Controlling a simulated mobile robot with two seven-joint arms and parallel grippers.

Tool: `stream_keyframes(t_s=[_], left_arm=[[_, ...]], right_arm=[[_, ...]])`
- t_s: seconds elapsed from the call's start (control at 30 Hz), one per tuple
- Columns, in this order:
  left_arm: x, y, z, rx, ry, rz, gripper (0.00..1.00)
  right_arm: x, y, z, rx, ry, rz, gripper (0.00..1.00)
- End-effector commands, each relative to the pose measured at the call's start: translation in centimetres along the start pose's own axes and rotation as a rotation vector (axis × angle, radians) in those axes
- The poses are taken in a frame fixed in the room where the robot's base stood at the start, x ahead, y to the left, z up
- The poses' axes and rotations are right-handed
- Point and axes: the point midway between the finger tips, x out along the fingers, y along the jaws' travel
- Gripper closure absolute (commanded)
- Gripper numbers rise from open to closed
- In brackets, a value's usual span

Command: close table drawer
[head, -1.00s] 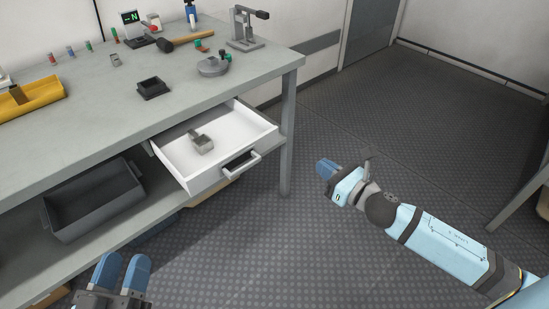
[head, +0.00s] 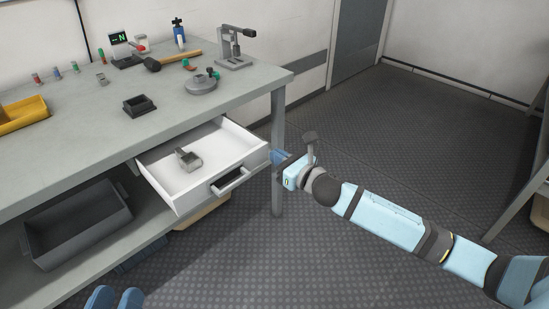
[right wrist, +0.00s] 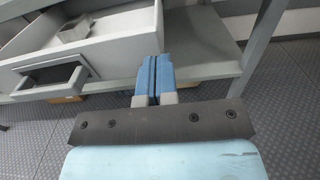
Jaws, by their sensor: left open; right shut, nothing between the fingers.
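The white table drawer (head: 162,178) stands pulled out under the grey worktop, with a small grey metal part lying in it. Its bar handle (head: 230,181) is on the front panel; the handle also shows at left in the right wrist view (right wrist: 52,84). My right gripper (head: 279,157) is shut and empty beside the drawer's right front corner. In the right wrist view its blue fingers (right wrist: 155,75) are together, just right of the drawer front; I cannot tell whether they touch it. My left gripper (head: 116,299) is open at the bottom edge, away from the drawer.
The worktop (head: 75,135) carries a small black tray (head: 138,105), a hammer (head: 172,60), a round grey device (head: 201,84) and a press (head: 236,48). A grey bin (head: 78,230) sits on the lower shelf. The table leg (head: 277,190) stands right beside my right gripper. Floor in front is free.

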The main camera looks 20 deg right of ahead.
Motion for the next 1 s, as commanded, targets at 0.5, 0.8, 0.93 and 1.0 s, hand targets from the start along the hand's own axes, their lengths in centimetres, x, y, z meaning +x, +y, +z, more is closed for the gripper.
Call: stream_keyframes(t_s=[0.5,0.8,0.93,1.0], left_arm=[[0.2,-0.2,0.2,0.01,-0.017,0.006,0.54],[-0.1,0.1,-1.0,0.009,0.024,-0.004,0.54],[-0.1,0.2,-1.7,0.01,0.051,-0.004,0.54],[-0.1,0.2,-1.9,0.01,0.059,-0.004,0.54]], right_arm=[[1.3,0.0,0.0,0.0,0.0,0.0,1.0],[6.2,-0.1,0.5,0.0,-0.003,-0.002,1.0],[10.1,0.0,0.3,0.001,-0.003,-0.002,1.0],[12.0,0.0,0.2,0.001,-0.002,-0.001,1.0]])
